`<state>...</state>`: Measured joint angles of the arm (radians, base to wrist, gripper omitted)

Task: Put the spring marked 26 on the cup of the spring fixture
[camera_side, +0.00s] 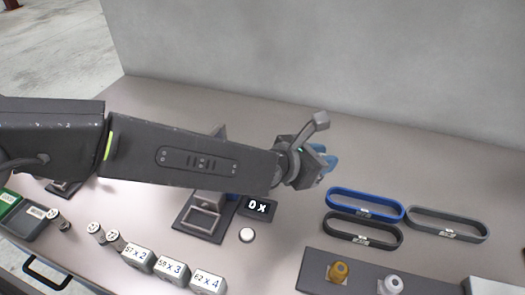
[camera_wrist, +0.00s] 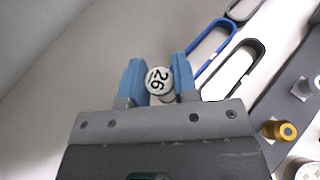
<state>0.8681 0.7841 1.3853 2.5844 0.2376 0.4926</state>
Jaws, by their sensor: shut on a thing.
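The round white end of the spring marked 26 (camera_wrist: 157,79) shows between the blue fingers of my gripper (camera_wrist: 158,68) in the wrist view. My gripper is shut on it; the print reads sideways. In the side view my gripper (camera_side: 326,163) is above the back of the bench, left of and behind the blue belt loop, and the spring is hidden there. A dark-based stand with a metal frame (camera_side: 203,217) is partly behind my arm; it may be the spring fixture. I cannot make out its cup.
Blue (camera_side: 365,203), black (camera_side: 363,231) and grey (camera_side: 447,224) loops lie right. Several small cylinders (camera_side: 96,231) and blocks (camera_side: 171,268) line the front left.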

